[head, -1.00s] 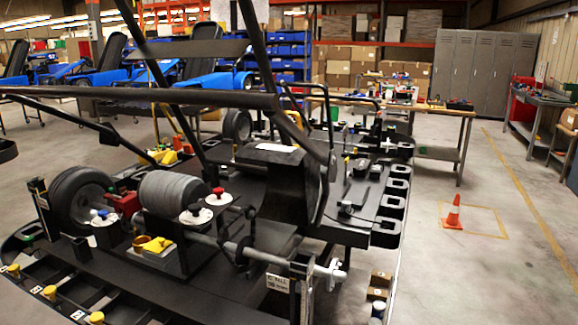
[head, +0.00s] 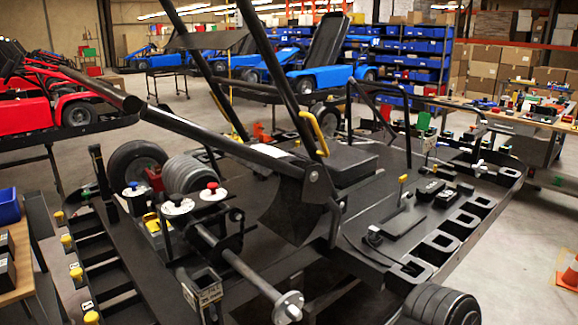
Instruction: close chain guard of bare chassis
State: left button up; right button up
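The bare chassis (head: 245,238) is a black kart frame on a stand, with a tilted tubular bar (head: 225,142) across it. A bare axle (head: 250,272) with a metal hub runs toward me at its near side. Beside it are a ribbed grey cylinder (head: 188,174), white discs with a red knob (head: 212,187) and a black knob, and a yellow part (head: 152,222). A yellow handle (head: 314,132) shows near the upright tubes. I cannot tell which part is the chain guard or whether it is open. Neither of my grippers is in view.
A black wheel (head: 135,165) sits at the chassis's left. Dark tyres (head: 440,304) are at the lower right, and an orange cone (head: 570,272) stands on the floor. Blue karts (head: 312,72) and a red kart (head: 30,108) stand behind. Open floor lies at the right.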

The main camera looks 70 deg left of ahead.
aim_at(294, 219)
jog(key=i+u, duration=0.3)
jog(key=i, duration=0.4)
jog(key=i+l+u, duration=0.1)
jog(key=i+u, duration=0.2)
jog(key=i, duration=0.35)
jog(key=u, duration=2.5)
